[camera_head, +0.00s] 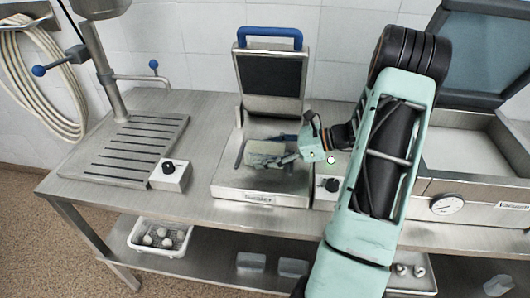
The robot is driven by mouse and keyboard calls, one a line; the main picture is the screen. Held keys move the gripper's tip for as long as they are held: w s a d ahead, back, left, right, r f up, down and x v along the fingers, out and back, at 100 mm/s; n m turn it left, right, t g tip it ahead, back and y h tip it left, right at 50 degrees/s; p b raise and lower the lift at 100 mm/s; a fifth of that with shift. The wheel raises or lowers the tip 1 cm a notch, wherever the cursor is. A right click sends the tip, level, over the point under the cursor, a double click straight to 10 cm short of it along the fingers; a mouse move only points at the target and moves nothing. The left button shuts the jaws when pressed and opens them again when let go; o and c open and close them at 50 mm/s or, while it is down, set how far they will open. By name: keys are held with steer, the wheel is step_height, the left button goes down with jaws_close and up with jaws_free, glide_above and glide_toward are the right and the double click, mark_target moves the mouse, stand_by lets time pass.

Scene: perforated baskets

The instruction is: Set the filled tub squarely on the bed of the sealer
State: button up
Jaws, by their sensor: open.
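The sealer (222,184) stands in the middle of the steel table with its dark-lined lid (271,75) raised and the blue lid handle on top. A pale grey-green tub (262,148) rests on the sealer's bed and looks roughly level. Its contents are too small to make out. My gripper (286,150) reaches in from the right, low over the bed. Its fingers are open at the tub's right side, and one partly covers the tub's near side. I cannot tell whether they touch it. The tub's right end is partly hidden by my gripper.
A slotted drain board (128,145) with a post and lever is at left. Control boxes with black knobs (170,177) flank the sealer. A large open-lidded machine (465,150) is at right. A white basket (137,247) with round items is on the lower shelf.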

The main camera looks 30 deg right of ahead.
steer(key=shift+r, duration=0.25)
steer(key=b+v, duration=0.1)
steer(key=v, duration=0.9)
steer(key=shift+s+d, duration=0.2)
steer(key=shift+d, duration=0.1)
steer(key=shift+s+d+r, duration=0.25)
steer(key=shift+s+d, duration=0.1)
steer(key=shift+d, duration=0.1)
steer(key=shift+a, duration=0.1)
